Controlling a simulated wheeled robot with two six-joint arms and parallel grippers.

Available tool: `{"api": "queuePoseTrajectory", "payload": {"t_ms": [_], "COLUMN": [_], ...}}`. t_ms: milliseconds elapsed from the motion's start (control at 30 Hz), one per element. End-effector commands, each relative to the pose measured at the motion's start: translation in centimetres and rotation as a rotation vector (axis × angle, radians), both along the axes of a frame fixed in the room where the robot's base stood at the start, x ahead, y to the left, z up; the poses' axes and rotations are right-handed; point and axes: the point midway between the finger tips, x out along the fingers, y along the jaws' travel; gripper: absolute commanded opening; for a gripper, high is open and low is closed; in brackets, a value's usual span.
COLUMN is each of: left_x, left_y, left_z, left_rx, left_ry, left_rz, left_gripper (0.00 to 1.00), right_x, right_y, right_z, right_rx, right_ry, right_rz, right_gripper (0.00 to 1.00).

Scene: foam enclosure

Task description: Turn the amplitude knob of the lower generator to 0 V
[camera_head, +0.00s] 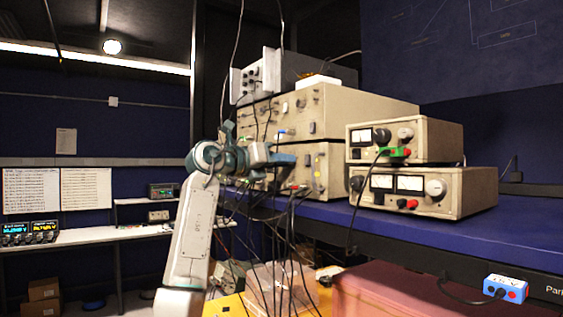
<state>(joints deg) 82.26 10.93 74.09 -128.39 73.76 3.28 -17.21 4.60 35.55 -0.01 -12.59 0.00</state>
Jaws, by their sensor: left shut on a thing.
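Two beige generators are stacked on the blue bench shelf. The lower generator (333,172) has its front panel turned to the left, with cables plugged in along the bottom. The upper generator (345,108) sits on it, with several knobs on its front. My left gripper (288,158) reaches in from the left at the upper part of the lower generator's front. It is shut on a knob there, which the jaws hide. I cannot read the knob's setting or markings. My right gripper is not in view.
Black cables (285,230) hang in front of the generators, close to my left arm. Two power supplies (470,190) stand stacked on the right. A pink box (385,295) and a clear bin (268,285) stand below. The blue shelf's front right (430,235) is clear.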

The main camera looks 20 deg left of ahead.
Motion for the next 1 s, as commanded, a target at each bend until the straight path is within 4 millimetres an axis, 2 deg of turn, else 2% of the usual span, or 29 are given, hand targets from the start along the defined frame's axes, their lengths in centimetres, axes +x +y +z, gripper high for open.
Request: {"api": "queuePoseTrajectory", "payload": {"t_ms": [1000], "left_x": [-0.08], "left_y": [0.03], "left_z": [0.27], "left_rx": [-0.761], "left_ry": [0.59], "left_rz": [0.001], "left_gripper": [0.0], "right_x": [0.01], "right_y": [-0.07], "right_z": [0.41], "right_rx": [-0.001], "right_ry": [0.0], "right_rz": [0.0], "right_gripper": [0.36]}}
